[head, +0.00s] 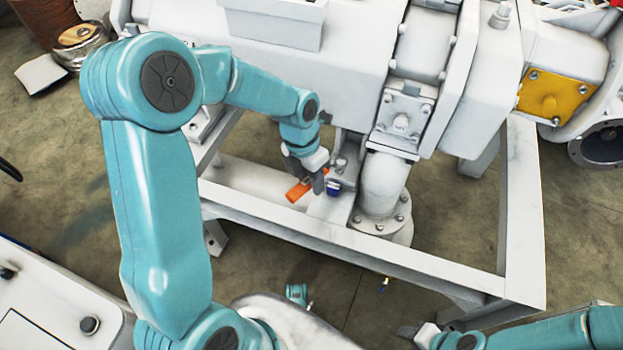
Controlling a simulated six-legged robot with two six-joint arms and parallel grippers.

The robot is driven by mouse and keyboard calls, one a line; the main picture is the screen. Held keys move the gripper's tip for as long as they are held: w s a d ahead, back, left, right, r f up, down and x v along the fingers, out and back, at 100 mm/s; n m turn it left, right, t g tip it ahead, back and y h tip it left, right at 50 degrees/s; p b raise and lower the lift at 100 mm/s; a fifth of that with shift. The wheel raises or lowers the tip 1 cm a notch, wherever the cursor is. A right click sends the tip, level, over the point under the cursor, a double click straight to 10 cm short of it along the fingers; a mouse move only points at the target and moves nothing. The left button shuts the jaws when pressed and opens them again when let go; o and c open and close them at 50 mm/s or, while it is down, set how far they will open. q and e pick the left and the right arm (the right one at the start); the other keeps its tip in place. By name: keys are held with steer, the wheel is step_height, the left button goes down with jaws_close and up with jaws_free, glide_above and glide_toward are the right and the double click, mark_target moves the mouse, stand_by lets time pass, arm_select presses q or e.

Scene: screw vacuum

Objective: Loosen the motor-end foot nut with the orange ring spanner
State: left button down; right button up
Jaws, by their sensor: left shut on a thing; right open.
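The orange ring spanner (298,192) shows as a short orange piece beside the pump's foot bracket. My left gripper (318,180) is shut on it, and its fingers hide part of the spanner. A bolt head or nut (341,163) sits on the white foot bracket just right of the gripper. I cannot tell whether the spanner's ring is around a nut, or which nut is the motor-end one. A small dark blue part (334,188) is close by the gripper's right side. My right gripper (408,332) is low at the bottom, far from the spanner, open and empty.
The white frame rail (350,240) runs in front of the foot. A flanged pipe elbow (384,183) stands right of the bracket, and the white pump housing (350,60) overhangs from behind. Concrete floor (350,290) shows below the frame.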

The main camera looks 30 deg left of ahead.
arm_select(q)
steer(key=a+r+m+p, duration=0.1)
steer(key=a+r+m, duration=0.1)
steer(key=w+a+r+m+p, duration=0.1)
steer(key=a+r+m, duration=0.1)
steer(key=shift+w+g, duration=0.2)
steer(key=shift+g, duration=0.2)
steer(key=shift+p, duration=0.45)
steer(key=b+x, duration=0.1)
steer(key=x, duration=0.1)
steer(key=b+x, duration=0.1)
steer(key=a+b+x, duration=0.1)
steer(key=b+x, duration=0.1)
steer(key=shift+w+f, duration=0.25)
steer(key=shift+f, duration=0.2)
stand_by(0.5)
steer(key=shift+f+b, duration=0.3)
steer(key=shift+f, duration=0.45)
